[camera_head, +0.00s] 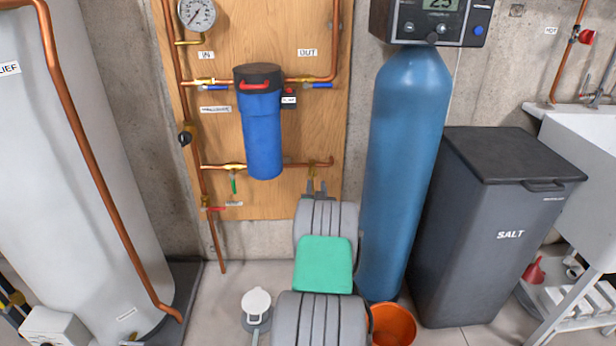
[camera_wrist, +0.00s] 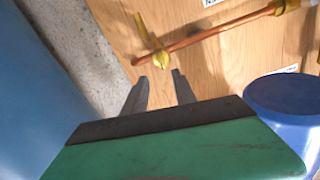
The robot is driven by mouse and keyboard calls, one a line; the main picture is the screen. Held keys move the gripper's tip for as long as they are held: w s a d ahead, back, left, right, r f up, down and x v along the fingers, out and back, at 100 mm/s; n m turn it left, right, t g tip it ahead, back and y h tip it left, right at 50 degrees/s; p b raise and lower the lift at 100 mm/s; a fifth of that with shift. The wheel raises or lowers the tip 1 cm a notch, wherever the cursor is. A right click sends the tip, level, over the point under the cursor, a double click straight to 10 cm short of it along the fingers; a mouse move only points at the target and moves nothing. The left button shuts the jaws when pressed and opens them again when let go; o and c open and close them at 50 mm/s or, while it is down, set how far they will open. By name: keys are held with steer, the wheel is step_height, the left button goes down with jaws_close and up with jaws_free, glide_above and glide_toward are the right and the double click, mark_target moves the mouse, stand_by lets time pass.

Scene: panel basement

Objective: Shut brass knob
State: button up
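A small brass knob (camera_head: 311,171) sits on the lower copper pipe near its right end, low on the wooden panel. In the wrist view the brass piece (camera_wrist: 158,58) shows just beyond my fingertips, with a thin yellow-brass arm sticking out from it. My gripper (camera_head: 316,186) is right below the knob in the head view. In the wrist view my gripper (camera_wrist: 159,76) has its two dark fingers apart with nothing between them, roughly in line with the brass piece. I cannot tell whether a fingertip touches it.
The blue filter housing (camera_head: 262,135) hangs left of my gripper, and the tall blue tank (camera_head: 408,150) stands close on its right. Another brass valve (camera_head: 236,167) is further left on the same pipe. An orange bucket (camera_head: 392,326) and white-lidded container (camera_head: 256,302) are on the floor.

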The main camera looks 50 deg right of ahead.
mark_target(314, 174)
steer(key=b+x, duration=0.1)
steer(key=x, duration=0.5)
steer(key=shift+w+a+f, duration=0.15)
steer(key=shift+w+a, duration=0.05)
steer(key=shift+w+d, duration=0.15)
steer(key=shift+d, duration=0.05)
steer(key=shift+c, duration=0.3)
jaws_close()
